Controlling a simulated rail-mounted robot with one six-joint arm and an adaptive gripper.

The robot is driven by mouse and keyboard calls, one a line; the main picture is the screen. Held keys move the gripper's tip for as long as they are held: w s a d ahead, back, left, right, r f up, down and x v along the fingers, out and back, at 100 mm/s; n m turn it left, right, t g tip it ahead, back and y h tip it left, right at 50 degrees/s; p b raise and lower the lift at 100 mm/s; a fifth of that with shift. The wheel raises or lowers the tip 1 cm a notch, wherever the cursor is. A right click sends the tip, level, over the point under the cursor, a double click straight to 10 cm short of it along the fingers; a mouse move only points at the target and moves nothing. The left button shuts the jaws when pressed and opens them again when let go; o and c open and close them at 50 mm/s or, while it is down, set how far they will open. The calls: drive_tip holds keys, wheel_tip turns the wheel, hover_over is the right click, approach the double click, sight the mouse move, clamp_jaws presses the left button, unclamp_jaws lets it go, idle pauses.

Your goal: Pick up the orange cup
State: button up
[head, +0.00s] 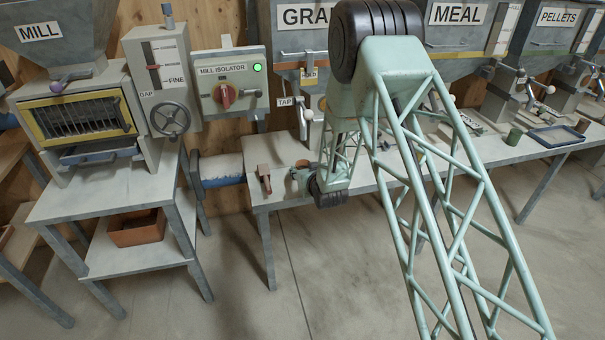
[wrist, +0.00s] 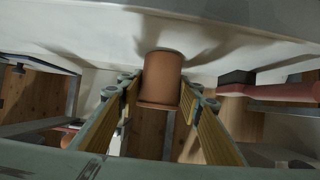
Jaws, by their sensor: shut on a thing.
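The orange cup (wrist: 160,78) is in the middle of the wrist view, between the two yellow-lined fingers of my gripper (wrist: 160,108). The fingers are shut on its sides. In the head view, the cup (head: 299,172) is small and partly hidden by my gripper (head: 304,177), at the front of the long grey bench (head: 440,161). I cannot tell whether the cup touches the bench top.
A reddish-brown handled tool (head: 264,178) lies on the bench left of the cup; it also shows in the wrist view (wrist: 270,91). Hoppers with taps stand behind. Open floor lies in front.

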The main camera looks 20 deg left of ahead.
sight(303, 164)
drive_tip(key=shift+r, duration=1.45)
drive_tip(key=shift+s+d+b, duration=0.45)
drive_tip(key=shift+s+d, duration=0.4)
drive_tip(key=shift+s, duration=0.3)
drive_tip(key=s+d, duration=1)
drive_tip(key=s, duration=0.4)
idle(0.3)
drive_tip(key=shift+w, duration=0.1)
